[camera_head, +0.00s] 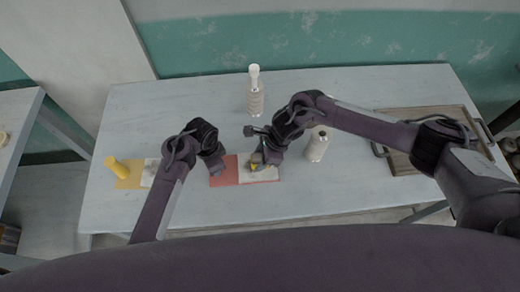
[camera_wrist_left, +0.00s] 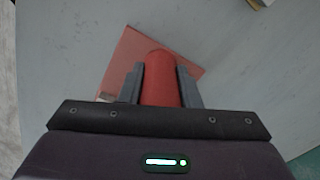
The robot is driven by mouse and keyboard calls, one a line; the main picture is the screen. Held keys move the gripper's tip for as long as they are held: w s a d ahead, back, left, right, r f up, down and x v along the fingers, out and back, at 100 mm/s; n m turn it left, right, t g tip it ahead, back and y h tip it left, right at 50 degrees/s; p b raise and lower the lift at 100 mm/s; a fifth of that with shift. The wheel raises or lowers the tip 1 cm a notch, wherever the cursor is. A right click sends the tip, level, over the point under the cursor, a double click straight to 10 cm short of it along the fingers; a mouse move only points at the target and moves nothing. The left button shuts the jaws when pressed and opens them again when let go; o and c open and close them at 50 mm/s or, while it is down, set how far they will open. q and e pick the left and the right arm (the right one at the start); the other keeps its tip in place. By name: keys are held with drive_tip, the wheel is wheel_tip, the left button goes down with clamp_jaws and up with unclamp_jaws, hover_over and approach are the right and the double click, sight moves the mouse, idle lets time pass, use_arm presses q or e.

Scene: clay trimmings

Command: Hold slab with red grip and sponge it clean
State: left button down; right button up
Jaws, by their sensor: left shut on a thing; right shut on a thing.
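The slab (camera_head: 225,178) lies flat on the table, red on its left part and whitish on its right; its red part also shows in the left wrist view (camera_wrist_left: 124,52). My left gripper (camera_wrist_left: 160,84) is shut around the upright red grip (camera_wrist_left: 160,72) on the red part. In the head view the left gripper hides most of that grip. My right gripper (camera_head: 258,160) is over the whitish part, shut on a small yellow sponge (camera_head: 254,167). The sponge is at or just above the slab; contact is hard to tell.
A second slab (camera_head: 128,181) with a yellow grip (camera_head: 113,165) lies at the left. A tall whitish bottle (camera_head: 255,95) stands behind, and a shorter one (camera_head: 318,147) stands right of my right gripper. A tray (camera_head: 398,163) lies at the right. The table's front middle is clear.

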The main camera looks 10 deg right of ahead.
sight(249, 153)
drive_tip(key=shift+s, duration=2.75)
drive_tip(key=shift+s+a+r, duration=0.1)
drive_tip(key=shift+a, duration=1)
drive_tip(key=shift+w+d, duration=0.1)
drive_tip(key=shift+w, duration=4.9)
drive_tip(key=shift+a, duration=1.05)
drive_tip(key=shift+s, duration=4.95)
wheel_tip(249, 153, up, 8)
use_arm(q)
drive_tip(key=c, duration=1)
unclamp_jaws()
